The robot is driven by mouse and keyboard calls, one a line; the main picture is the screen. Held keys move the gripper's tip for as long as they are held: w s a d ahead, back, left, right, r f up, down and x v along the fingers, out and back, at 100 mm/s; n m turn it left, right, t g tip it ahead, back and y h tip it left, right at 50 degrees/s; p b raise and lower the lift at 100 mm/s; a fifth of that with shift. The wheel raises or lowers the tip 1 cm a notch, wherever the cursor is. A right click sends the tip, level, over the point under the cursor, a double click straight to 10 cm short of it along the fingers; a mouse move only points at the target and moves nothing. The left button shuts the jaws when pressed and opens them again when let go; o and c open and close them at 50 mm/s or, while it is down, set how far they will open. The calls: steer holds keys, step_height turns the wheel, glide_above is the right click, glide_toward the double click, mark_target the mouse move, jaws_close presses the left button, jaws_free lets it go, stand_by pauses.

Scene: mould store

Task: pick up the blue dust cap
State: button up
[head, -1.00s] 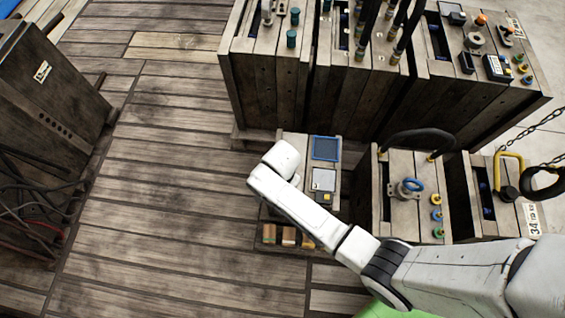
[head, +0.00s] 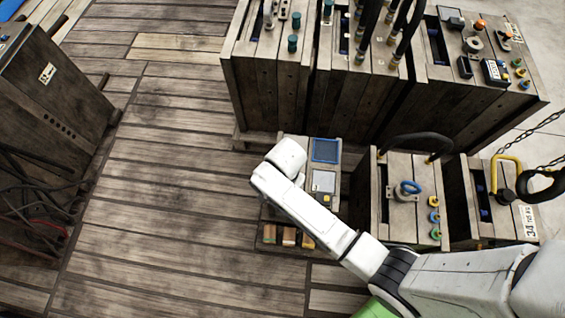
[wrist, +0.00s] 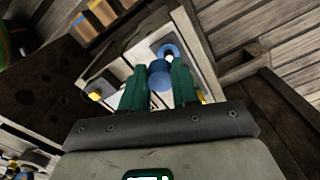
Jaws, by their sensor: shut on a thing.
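My gripper (wrist: 160,88) shows in the wrist view with two dark green fingers. It is shut on the blue dust cap (wrist: 159,74), a small blue cylinder between the fingertips. A rounded blue part (wrist: 169,51) shows just beyond it; I cannot tell whether it belongs to the cap. A pale, plated surface (wrist: 192,36) lies behind the fingers. I cannot tell whether the cap is clear of it. In the head view my white arm reaches over a small wooden stand (head: 331,167), and its wrist hides the gripper and the cap.
The stand carries a blue-framed panel (head: 325,150) and has coloured blocks (head: 289,237) low at its front. A crate (head: 402,161) to its right has a black hose handle and a blue ring (head: 411,187). Taller crates stand behind. A dark cabinet (head: 50,100) is at left, with open plank floor between.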

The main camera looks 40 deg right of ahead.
steer(key=s+d+r+p, duration=0.2)
steer(key=s+r, duration=0.6)
steer(key=s, duration=0.4)
steer(key=shift+s+d+r+p, duration=0.15)
steer(key=shift+s+r+p, duration=0.15)
steer(key=shift+p, duration=0.55)
